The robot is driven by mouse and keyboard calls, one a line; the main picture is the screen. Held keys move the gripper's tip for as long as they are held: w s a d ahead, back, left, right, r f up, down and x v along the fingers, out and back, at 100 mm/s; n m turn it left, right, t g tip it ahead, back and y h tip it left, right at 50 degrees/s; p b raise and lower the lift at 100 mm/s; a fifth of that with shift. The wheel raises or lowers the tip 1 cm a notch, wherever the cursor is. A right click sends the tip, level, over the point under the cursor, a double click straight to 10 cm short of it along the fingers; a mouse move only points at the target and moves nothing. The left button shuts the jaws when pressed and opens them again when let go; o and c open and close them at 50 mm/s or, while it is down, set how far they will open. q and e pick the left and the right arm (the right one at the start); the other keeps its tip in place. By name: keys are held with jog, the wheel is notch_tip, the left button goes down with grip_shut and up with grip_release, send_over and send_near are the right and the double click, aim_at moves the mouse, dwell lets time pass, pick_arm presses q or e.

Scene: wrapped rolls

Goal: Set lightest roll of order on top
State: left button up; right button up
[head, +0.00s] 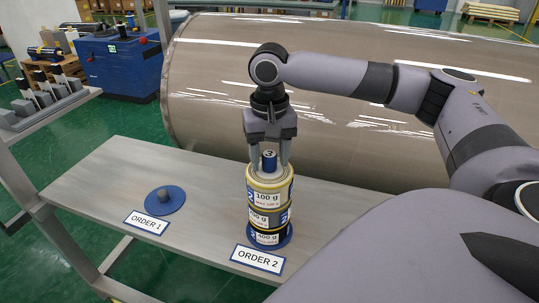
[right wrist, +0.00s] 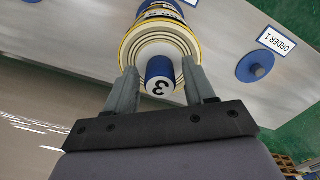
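At ORDER 2, several wrapped rolls are stacked on a blue round base (head: 284,241). The top roll (head: 270,188) is cream with yellow edges and reads 100 g. The middle roll (head: 260,218) has a partly hidden label ending in 00 g. The bottom roll (head: 266,238) seems to read 400 g. A blue core marked 3 (head: 269,160) sticks up from the top roll. My right gripper (head: 269,165) points down with its fingers on either side of this core, with small gaps visible. The right wrist view shows the core (right wrist: 160,75) between the open fingers. My left gripper is out of view.
The ORDER 1 base (head: 177,203), a blue disc with a grey post, stands empty left of the stack. Sign plates ORDER 1 (head: 146,222) and ORDER 2 (head: 257,260) lie at the table's front edge. A large wrapped cylinder (head: 330,90) lies behind the grey table (head: 110,180).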

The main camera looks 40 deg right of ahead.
jog(key=shift+r, duration=0.15)
notch_tip(320, 180, up, 7)
jog(key=shift+f, duration=0.1)
dwell(0.5)
dwell(0.6)
